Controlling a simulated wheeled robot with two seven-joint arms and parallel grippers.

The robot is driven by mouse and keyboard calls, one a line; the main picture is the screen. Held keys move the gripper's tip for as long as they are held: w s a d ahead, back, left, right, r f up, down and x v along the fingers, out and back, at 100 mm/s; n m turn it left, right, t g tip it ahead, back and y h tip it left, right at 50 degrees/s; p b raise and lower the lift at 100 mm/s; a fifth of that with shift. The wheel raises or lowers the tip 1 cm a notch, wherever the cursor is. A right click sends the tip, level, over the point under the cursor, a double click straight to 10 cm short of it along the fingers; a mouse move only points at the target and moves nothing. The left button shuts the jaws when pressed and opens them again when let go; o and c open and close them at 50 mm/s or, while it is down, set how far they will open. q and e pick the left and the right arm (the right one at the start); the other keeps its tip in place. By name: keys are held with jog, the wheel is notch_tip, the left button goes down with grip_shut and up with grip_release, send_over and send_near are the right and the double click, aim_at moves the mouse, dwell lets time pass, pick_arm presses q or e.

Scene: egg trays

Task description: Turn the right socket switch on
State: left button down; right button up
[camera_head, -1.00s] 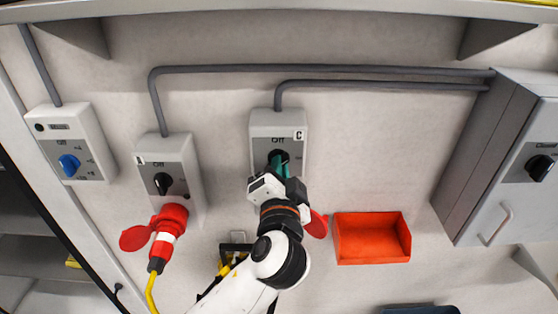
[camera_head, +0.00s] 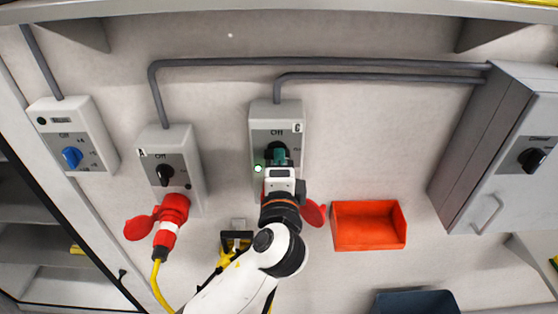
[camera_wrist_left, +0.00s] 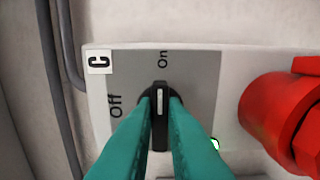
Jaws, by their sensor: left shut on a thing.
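The right socket switch is the grey-white box marked C (camera_head: 261,118), in the middle of the wall in the head view. Its black knob (camera_wrist_left: 159,127) fills the centre of the left wrist view, and its white line points to the "On" label. A small green light (camera_wrist_left: 214,143) glows on the panel and also shows in the head view (camera_head: 258,168). My left gripper (camera_head: 280,158) is shut on the knob, its two teal fingers on either side of it. The red socket (camera_wrist_left: 270,110) sits below the switch, mostly hidden by my arm in the head view.
Socket box A (camera_head: 180,140), with a red plug (camera_head: 165,237) and yellow cable, stands to the left. A box with a blue knob (camera_head: 72,157) is further left. A red bin (camera_head: 369,228) and a grey cabinet (camera_head: 485,140) are to the right.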

pick_arm(q)
jog(key=shift+f, duration=0.1)
dwell(0.4)
jog(key=c, duration=1.5)
grip_release()
jog(key=shift+d, duration=0.1)
jog(key=shift+s+f+b, duration=0.1)
jog(key=shift+s+b, duration=0.3)
jog(key=shift+s, duration=0.2)
jog(key=s+b, duration=0.4)
jog(key=s, duration=0.5)
jog(key=shift+s, duration=1)
